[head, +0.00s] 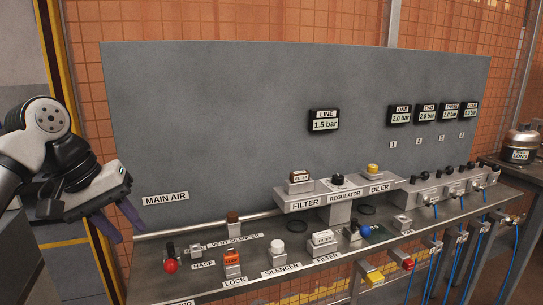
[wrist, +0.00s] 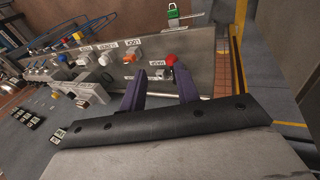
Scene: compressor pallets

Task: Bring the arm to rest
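My gripper (head: 118,222) is at the left of the head view, in front of the left end of the grey panel and apart from it. Its two purple fingers also show in the wrist view (wrist: 160,88), spread with a gap between them and nothing held. My arm comes in from the left edge of the head view. The nearest fitting to the fingers is the red knob (head: 170,266) by the HASP label, to the right of and below the gripper in the head view.
The grey panel (head: 220,120) carries pressure displays, with LINE (head: 324,120) at 1.5 bar. The bench (head: 300,262) below holds an orange lock (head: 232,258), a silencer, filters and valves. Blue hoses hang at the right. A green padlock (wrist: 172,20) shows in the wrist view.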

